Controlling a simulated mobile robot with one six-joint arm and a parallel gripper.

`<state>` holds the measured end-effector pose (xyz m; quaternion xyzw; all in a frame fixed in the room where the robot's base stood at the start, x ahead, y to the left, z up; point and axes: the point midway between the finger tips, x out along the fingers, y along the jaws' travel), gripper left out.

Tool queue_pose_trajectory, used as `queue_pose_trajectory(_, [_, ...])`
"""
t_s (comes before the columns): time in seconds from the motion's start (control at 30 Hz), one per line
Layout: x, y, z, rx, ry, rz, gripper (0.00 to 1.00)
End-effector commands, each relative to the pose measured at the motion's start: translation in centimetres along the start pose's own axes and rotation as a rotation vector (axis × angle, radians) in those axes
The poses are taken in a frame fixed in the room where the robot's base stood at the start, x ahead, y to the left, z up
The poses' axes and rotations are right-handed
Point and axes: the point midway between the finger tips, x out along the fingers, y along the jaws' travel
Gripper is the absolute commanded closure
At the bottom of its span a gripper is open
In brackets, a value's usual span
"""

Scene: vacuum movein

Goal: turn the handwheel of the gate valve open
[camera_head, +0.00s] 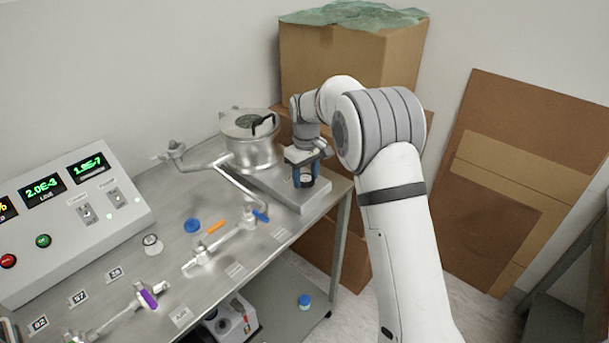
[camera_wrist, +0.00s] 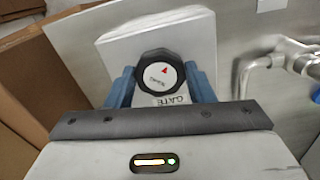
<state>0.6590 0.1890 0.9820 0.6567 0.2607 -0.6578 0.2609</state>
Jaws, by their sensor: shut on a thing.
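In the head view the handwheel is mostly hidden by my gripper. The gate valve body (camera_head: 318,197) is a flat grey metal block at the bench's far right end, beside a round steel chamber. My gripper (camera_head: 306,178) points down over it, and its blue fingers (camera_wrist: 161,82) stand on either side of the handwheel, shut on it.
The steel chamber (camera_head: 252,155) with a glass-topped lid and black handle stands just left of my gripper. A control panel (camera_head: 75,222) stands at left. Cardboard boxes (camera_head: 340,55) are close behind my arm.

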Motion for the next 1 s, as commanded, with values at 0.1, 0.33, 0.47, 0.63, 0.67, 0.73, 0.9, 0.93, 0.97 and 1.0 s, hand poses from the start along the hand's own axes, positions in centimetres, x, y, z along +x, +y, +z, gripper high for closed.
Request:
queue_pose_trajectory(0.1, [-0.5, 0.21, -0.32, -0.111, 0.014, 0.008, 0.74])
queue_pose_trajectory(0.33, [-0.51, 0.25, -0.32, -0.329, 0.014, 0.009, 0.74])
queue_pose_trajectory(0.47, [-0.52, 0.27, -0.33, -0.452, 0.013, 0.01, 0.74])
queue_pose_trajectory(0.63, [-0.52, 0.29, -0.34, -0.613, 0.013, 0.011, 0.74])
queue_pose_trajectory(0.67, [-0.52, 0.29, -0.34, -0.642, 0.012, 0.011, 0.74])
queue_pose_trajectory(0.73, [-0.53, 0.3, -0.35, -0.708, 0.012, 0.012, 0.74])
queue_pose_trajectory(0.9, [-0.53, 0.32, -0.36, -0.869, 0.011, 0.013, 0.74])
queue_pose_trajectory(0.93, [-0.54, 0.32, -0.37, -0.898, 0.011, 0.013, 0.74])
queue_pose_trajectory(0.97, [-0.53, 0.33, -0.37, -0.926, 0.011, 0.013, 0.74])
queue_pose_trajectory(1.0, [-0.54, 0.33, -0.37, -0.964, 0.011, 0.014, 0.74])
